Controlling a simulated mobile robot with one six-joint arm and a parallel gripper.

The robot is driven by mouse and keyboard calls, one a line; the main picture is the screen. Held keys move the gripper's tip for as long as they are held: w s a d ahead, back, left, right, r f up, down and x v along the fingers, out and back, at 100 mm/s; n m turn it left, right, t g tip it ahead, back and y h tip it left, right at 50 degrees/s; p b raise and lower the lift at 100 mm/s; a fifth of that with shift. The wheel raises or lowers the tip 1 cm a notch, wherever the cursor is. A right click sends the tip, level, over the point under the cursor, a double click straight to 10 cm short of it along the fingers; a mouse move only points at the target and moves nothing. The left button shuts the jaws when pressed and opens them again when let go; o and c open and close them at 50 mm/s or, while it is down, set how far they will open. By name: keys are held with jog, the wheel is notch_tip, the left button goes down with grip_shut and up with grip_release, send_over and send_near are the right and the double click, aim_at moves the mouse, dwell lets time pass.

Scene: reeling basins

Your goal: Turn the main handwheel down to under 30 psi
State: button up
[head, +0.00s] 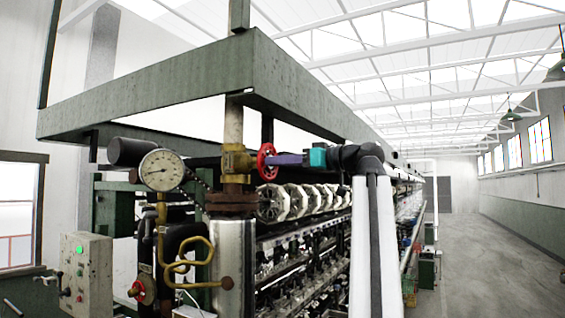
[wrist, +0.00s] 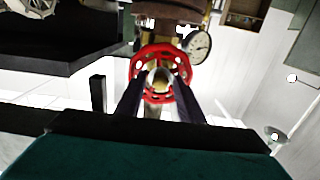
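The red main handwheel (head: 267,162) sits on the side of a brass valve (head: 236,162) on a vertical pipe. In the wrist view, the handwheel (wrist: 160,52) faces me, with its pale hub in the middle. My gripper (head: 282,160) reaches it from the right, level with its axis. In the wrist view, the fingers of my gripper (wrist: 160,88) stand apart, one on each side of the hub, with their tips at the wheel's face. Exact contact is not clear. The round pressure gauge (head: 162,170) is left of the valve; it also shows in the wrist view (wrist: 199,46). Its figures are too small to read.
A second, smaller red handwheel (head: 137,290) is low at left, near a control box (head: 87,272) with buttons. A green overhead beam (head: 200,90) runs above the valve. Rows of reels (head: 290,202) extend behind it. The aisle floor (head: 490,260) at right is clear.

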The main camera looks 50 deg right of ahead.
jog(key=c, duration=0.8)
jog(key=shift+f+b, duration=0.1)
jog(key=shift+b, duration=0.2)
jog(key=shift+n+b, duration=0.6)
jog(key=shift+b, duration=0.5)
jog(key=shift+n+b, duration=0.9)
jog(key=shift+n, duration=4.5)
jog(key=o, duration=0.8)
jog(key=shift+o, duration=0.2)
